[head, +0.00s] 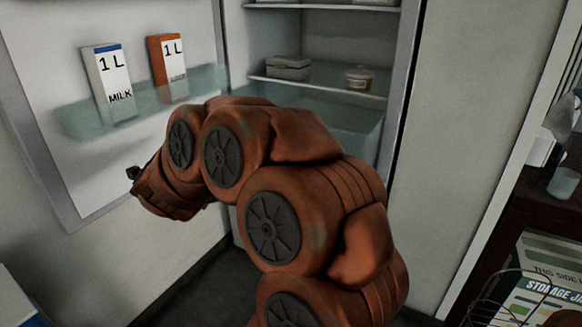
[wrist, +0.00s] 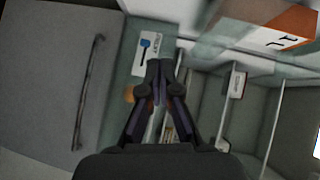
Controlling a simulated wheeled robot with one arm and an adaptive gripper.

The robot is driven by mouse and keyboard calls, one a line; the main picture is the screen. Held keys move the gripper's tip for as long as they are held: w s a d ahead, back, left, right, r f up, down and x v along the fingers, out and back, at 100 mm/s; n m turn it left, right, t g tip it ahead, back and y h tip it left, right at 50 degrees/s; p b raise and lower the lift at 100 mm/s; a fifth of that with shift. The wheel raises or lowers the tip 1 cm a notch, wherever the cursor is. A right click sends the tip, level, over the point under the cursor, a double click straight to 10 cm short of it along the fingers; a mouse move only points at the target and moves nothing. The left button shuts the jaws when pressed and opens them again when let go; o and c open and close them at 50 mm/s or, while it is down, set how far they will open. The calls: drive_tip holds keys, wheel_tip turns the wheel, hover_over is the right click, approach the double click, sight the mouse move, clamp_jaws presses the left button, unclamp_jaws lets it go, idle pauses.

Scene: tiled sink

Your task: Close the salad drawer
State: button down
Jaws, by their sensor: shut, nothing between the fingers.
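The salad drawer (head: 358,118) is a translucent, pale green bin low in the open fridge in the head view. My arm covers its lower and left parts, so I cannot tell how far out it stands. In the wrist view, a greenish translucent panel, seemingly the drawer (wrist: 126,62), lies around and beyond the fingertips, with packages showing near it. My gripper (wrist: 160,68) is shut and empty, its black fingertips together. I cannot tell whether they touch the drawer.
The fridge door (head: 40,95) stands open at the left, its shelf holding a milk carton (head: 109,85) and an orange carton (head: 168,68). A tub (head: 359,79) and a box (head: 288,68) sit on a fridge shelf. A long handle (wrist: 87,92) shows in the wrist view.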

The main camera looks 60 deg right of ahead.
drive_tip(key=s+d+f+m+g+h+b, duration=0.3)
drive_tip(key=s+d+f+m+g+b, duration=0.15)
drive_tip(key=s+d, duration=0.25)
drive_tip(key=s+d+f+m+g+h+b, duration=0.35)
drive_tip(key=s+d+m+g, duration=0.25)
drive_tip(key=s+d, duration=0.2)
drive_tip(key=w+d+b, duration=0.1)
drive_tip(key=d+b, duration=0.1)
drive_tip(key=d, duration=1.1)
drive_tip(key=shift+f+b, duration=0.3)
drive_tip(key=shift+d, duration=0.1)
